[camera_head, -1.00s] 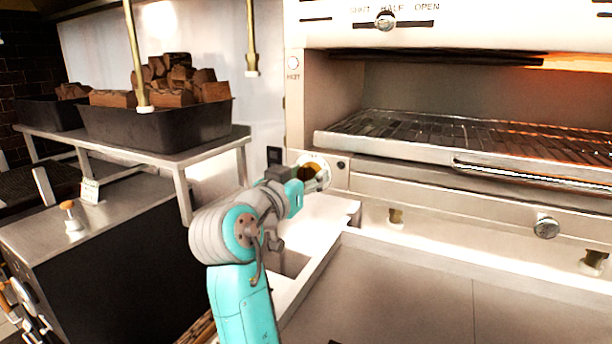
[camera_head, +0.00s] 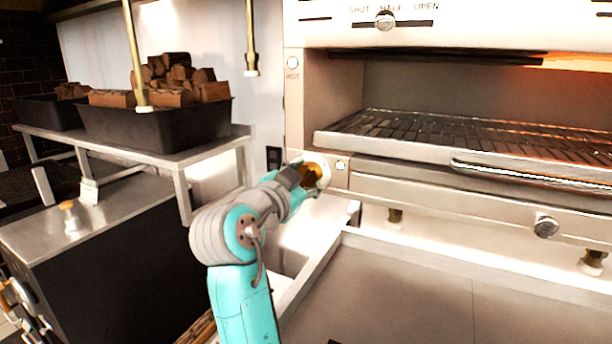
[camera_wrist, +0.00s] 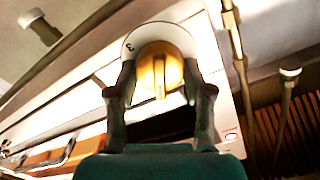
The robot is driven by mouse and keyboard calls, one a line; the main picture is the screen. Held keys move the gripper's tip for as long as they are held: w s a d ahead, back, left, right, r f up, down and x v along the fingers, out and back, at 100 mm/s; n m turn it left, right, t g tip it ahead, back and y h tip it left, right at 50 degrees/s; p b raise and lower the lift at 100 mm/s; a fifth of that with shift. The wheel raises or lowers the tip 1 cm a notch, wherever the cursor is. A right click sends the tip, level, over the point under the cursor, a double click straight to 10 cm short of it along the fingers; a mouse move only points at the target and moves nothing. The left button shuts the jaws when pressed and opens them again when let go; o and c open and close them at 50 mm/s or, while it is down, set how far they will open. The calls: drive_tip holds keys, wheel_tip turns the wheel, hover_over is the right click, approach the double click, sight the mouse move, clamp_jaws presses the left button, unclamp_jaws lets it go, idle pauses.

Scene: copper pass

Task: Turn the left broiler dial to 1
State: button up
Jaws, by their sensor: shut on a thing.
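The left broiler dial (camera_head: 312,174) is a yellow-brass knob on a round white plate at the left end of the broiler's front. In the wrist view the dial (camera_wrist: 160,72) has a raised bar pointing down in the picture. Its white plate (camera_wrist: 138,38) shows a "3" at the upper left; other marks are hidden. My gripper (camera_wrist: 160,88) has its two dark fingers on either side of the knob, closed on it. In the head view my gripper (camera_head: 300,178) reaches the dial from the left and partly covers it.
The broiler (camera_head: 440,190) has a wire rack (camera_head: 450,130), a second knob (camera_head: 546,228) at right and a slider knob (camera_head: 385,19) above. A small round light (camera_head: 342,166) sits beside the dial. A black bin of wood (camera_head: 160,125) stands on a shelf at left.

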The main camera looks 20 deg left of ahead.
drive_tip(key=shift+f+m, duration=0.1)
drive_tip(key=shift+m, duration=2.1)
drive_tip(key=o, duration=1.1)
drive_tip(key=shift+o, duration=0.2)
drive_tip(key=s+a, duration=0.1)
drive_tip(key=s, duration=1.1)
drive_tip(key=shift+a, duration=0.4)
drive_tip(key=shift+w, duration=0.1)
